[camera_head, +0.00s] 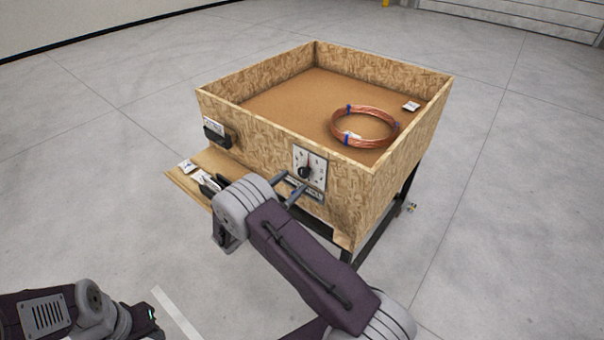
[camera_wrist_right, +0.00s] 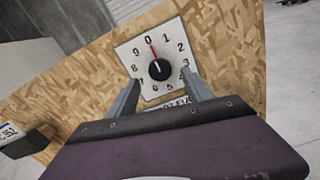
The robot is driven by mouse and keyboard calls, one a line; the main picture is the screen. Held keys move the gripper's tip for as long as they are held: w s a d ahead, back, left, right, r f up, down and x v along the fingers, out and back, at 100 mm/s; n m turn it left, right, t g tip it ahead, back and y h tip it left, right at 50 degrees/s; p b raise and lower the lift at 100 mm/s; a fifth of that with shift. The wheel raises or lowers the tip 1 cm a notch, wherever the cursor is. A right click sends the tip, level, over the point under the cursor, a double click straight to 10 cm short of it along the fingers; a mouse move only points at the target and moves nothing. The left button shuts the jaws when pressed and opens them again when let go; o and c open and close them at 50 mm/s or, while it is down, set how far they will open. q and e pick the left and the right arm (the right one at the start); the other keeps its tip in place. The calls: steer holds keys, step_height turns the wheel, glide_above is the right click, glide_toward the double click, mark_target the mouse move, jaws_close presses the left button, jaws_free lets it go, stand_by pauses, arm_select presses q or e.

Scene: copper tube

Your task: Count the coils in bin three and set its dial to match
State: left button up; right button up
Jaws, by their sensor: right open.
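The wooden bin (camera_head: 270,135) is open-topped, and one copper coil (camera_head: 391,138) with blue ties lies on its brown floor at the right. The bin's front carries a white dial plate (camera_head: 318,159) with a black knob (camera_head: 306,173). In the right wrist view the plate (camera_wrist_right: 128,52) has digits around the knob (camera_wrist_right: 159,70), and its red pointer points at or very near 0. My right gripper (camera_head: 297,180) is open, its fingers on either side of the knob in the wrist view (camera_wrist_right: 161,78). I cannot tell whether they touch it. My left gripper is out of view; only left arm parts show.
A black holder (camera_head: 215,136) with a label is on the front's left. A low wooden ledge (camera_head: 183,185) below carries white tags, partly hidden by my right arm.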

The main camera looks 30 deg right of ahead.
mark_target(301, 174)
steer(key=x, duration=0.5)
steer(key=shift+d+p, duration=0.25)
steer(key=shift+p, duration=0.05)
jaws_close()
steer(key=shift+w+f+m+b, duration=0.1)
steer(key=shift+f+m+b, duration=0.15)
steer(key=shift+m+b, duration=1.25)
steer(key=m+b, duration=0.3)
steer(key=shift+r, duration=0.1)
steer(key=shift+r+m+b, duration=0.1)
steer(key=shift+m+b, duration=0.4)
steer(key=shift+b, duration=0.25)
